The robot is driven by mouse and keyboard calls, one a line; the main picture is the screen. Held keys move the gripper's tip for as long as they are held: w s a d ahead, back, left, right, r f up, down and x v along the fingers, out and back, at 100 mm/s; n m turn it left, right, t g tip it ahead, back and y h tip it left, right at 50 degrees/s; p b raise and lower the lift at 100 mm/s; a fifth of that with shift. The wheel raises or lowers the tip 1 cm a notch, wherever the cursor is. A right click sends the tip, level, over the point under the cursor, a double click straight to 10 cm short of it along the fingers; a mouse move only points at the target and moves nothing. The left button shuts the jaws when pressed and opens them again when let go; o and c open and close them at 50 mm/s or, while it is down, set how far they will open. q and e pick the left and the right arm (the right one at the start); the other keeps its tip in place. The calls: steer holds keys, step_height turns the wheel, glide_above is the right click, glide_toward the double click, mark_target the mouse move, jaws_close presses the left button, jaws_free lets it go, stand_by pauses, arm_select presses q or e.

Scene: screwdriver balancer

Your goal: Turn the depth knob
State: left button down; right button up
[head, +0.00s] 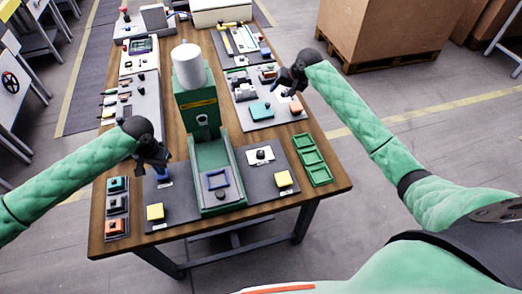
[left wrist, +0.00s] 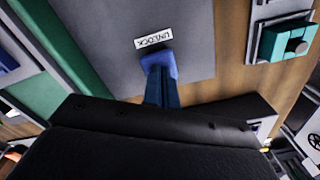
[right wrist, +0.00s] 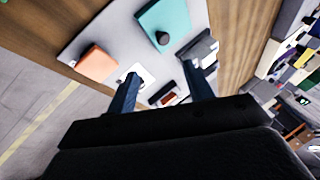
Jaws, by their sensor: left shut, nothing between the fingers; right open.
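No label reading "depth" is legible. A black knob on a white plate (head: 261,154) sits on the dark panel right of the green press (head: 208,165), apart from both grippers. My left gripper (head: 158,165) is shut and empty over the left dark panel. In the left wrist view its fingertips (left wrist: 161,92) are at a blue block (left wrist: 158,62) under an UNLOCK label (left wrist: 153,40); I cannot tell whether they touch. My right gripper (head: 289,84) is open above the right grey board. Its fingers (right wrist: 160,92) straddle part of that board in the right wrist view.
The right board carries a teal block (head: 262,110) with a black knob and an orange block (head: 295,106). Yellow blocks (head: 155,212) (head: 284,179) flank the press. Green trays (head: 313,160) lie at the table's right. A white cylinder (head: 190,66) tops the press.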

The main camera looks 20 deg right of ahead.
steer(key=s+a+r+m+g+h, duration=0.1)
steer(key=s+a+g, duration=0.1)
steer(key=s+a, duration=0.7)
steer(key=m+g+h, duration=0.2)
glide_toward(261, 152)
steer(key=f, duration=0.9)
steer(key=shift+w+a, duration=0.2)
steer(key=c, duration=1)
